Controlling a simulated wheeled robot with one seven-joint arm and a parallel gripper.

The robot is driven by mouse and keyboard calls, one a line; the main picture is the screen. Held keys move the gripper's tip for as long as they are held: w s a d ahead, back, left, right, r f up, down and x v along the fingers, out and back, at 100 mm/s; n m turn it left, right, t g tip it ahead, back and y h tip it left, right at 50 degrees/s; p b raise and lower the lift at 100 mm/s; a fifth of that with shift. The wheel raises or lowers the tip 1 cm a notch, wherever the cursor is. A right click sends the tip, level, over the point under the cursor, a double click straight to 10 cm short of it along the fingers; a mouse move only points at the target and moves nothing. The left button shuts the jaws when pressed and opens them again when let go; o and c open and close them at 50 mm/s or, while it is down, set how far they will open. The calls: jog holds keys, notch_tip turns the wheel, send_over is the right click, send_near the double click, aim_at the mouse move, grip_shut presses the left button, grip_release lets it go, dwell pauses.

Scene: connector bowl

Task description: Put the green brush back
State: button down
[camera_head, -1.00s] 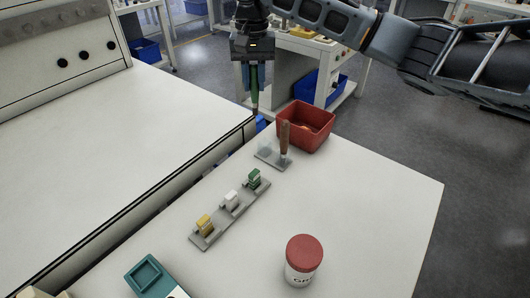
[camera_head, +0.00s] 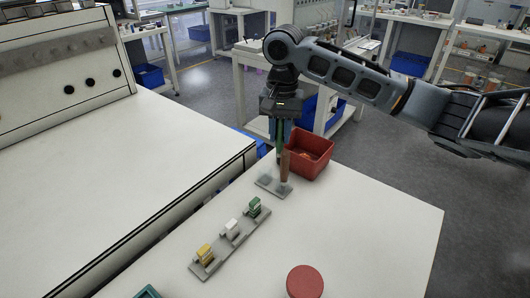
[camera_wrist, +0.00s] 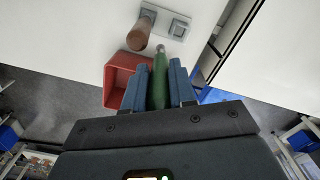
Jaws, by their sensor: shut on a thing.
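My gripper (camera_head: 281,129) points down and is shut on a green brush (camera_head: 279,139). In the wrist view the green handle (camera_wrist: 160,80) sits between the two fingers of my gripper (camera_wrist: 157,70), its far end reaching toward the stand. A grey stand (camera_head: 265,182) lies on the white table just in front of the red bin. A brown-handled tool (camera_head: 285,166) stands upright in its right spot; the left spot looks empty. In the wrist view the stand's square spot (camera_wrist: 179,28) shows bare. The green brush's lower end is just behind the stand, partly beside the brown handle; contact cannot be told.
A red bin (camera_head: 318,146) stands right behind the brown tool, close to my gripper. A grey rack (camera_head: 210,261) with yellow, white and green connectors lies nearer. A red-lidded jar (camera_head: 305,280) is at the front. A gap separates this table from the left bench (camera_head: 110,190).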

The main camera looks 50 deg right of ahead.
notch_tip(320, 180, down, 6)
jog(key=w+a, duration=0.2)
jog(key=shift+w+a+f+p, duration=0.15)
jog(key=shift+w+a+p, duration=0.1)
jog(key=shift+w+p, duration=0.1)
jog(key=shift+f, duration=0.1)
jog(key=c, duration=0.9)
grip_release()
notch_tip(320, 180, up, 12)
jog(key=shift+r+b, duration=0.15)
jog(key=shift+b, duration=0.3)
